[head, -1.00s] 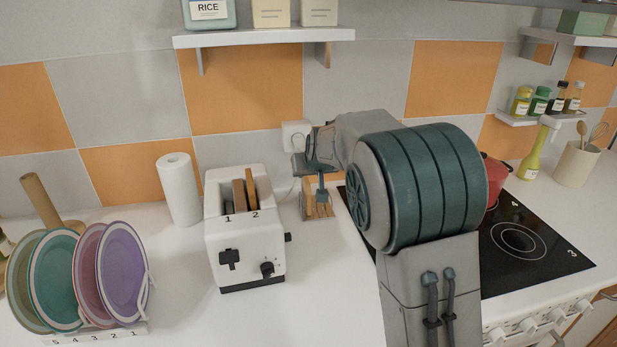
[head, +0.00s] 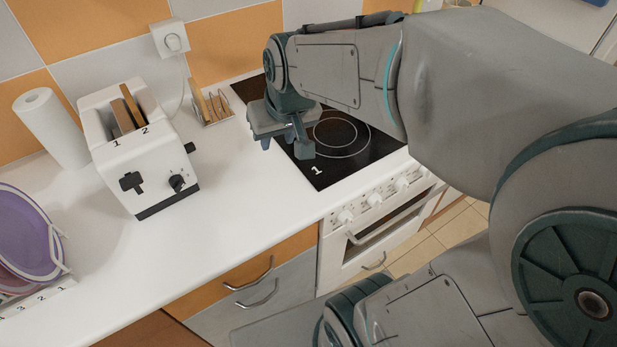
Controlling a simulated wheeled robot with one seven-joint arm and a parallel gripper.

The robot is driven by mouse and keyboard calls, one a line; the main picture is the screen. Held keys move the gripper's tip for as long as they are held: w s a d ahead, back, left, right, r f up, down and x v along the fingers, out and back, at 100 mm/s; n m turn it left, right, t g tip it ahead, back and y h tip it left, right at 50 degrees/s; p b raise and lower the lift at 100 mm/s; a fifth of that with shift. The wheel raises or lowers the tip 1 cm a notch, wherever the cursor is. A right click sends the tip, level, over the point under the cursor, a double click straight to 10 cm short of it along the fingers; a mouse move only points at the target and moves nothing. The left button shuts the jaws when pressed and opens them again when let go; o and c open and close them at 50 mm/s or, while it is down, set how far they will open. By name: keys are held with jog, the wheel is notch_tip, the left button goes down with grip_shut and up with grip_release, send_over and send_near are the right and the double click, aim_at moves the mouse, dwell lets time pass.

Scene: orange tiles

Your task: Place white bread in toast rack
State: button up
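The wire toast rack (head: 217,110) stands on the counter between the toaster and the hob. A brown-edged bread slice (head: 195,97) stands upright at its left end. The white toaster (head: 150,165) is to its left, with two slices sticking out: one (head: 121,118) in slot 1 and one (head: 132,104) in slot 2. I cannot tell which slice is white bread. My gripper (head: 286,146) is above the hob's near left part, right of the rack and apart from it. It points down, and I see nothing held. Its finger gap is unclear.
A paper towel roll (head: 50,128) stands left of the toaster. A plate rack with a purple plate (head: 25,238) is at the left edge. The black hob (head: 350,150) lies under my gripper. The counter in front of the toaster and rack is clear.

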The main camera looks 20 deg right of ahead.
jog(key=s+d+f+g, duration=0.1)
jog(key=s+d+f, duration=0.1)
jog(key=s, duration=0.8)
jog(key=shift+s+d+f+m+g+h, duration=0.15)
jog(key=shift+s+f+m+g+h, duration=0.15)
jog(key=shift+f+h, duration=0.15)
